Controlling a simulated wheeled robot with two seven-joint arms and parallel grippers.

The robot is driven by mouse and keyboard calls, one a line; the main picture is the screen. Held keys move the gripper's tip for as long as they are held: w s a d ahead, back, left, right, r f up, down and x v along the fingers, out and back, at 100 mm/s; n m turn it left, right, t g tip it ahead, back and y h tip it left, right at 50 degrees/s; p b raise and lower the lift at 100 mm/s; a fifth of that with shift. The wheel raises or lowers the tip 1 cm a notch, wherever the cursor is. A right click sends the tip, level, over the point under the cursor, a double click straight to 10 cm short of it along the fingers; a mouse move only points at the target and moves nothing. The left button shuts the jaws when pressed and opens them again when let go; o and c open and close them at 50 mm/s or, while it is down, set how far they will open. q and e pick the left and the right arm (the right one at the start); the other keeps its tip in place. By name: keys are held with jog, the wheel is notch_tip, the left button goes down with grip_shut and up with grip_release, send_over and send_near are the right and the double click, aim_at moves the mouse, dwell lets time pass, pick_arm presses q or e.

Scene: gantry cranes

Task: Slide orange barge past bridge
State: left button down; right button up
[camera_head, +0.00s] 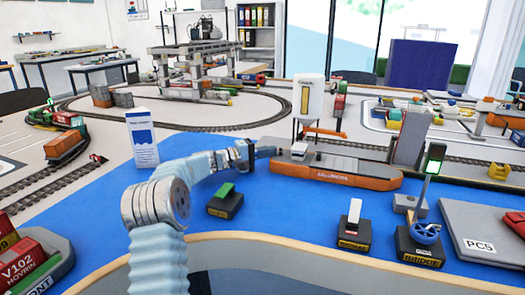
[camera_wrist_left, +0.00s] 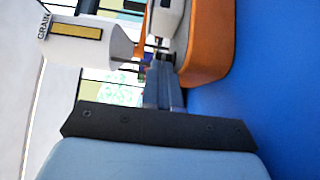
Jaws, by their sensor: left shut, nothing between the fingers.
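A grey upright slab (camera_head: 408,138), seemingly the raised bridge, stands behind the barge's right end. My right gripper is not in view.
A white grain silo (camera_head: 309,100) stands behind the barge. Control boxes with a green lever (camera_head: 226,190), a white lever (camera_head: 354,212) and a blue wheel (camera_head: 425,234) line the front edge. A white-blue sign (camera_head: 142,140) stands left.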

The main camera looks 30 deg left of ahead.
aim_at(279, 158)
pick_arm(q)
jog(key=shift+d+f+b, duration=0.15)
jog(key=shift+d+b, duration=0.05)
jog(key=shift+b, duration=0.15)
jog(key=d+b, duration=0.2)
jog(key=d, duration=0.1)
jog(key=shift+w+b, duration=0.3)
jog(key=shift+b, duration=0.05)
jog(key=shift+d, duration=0.15)
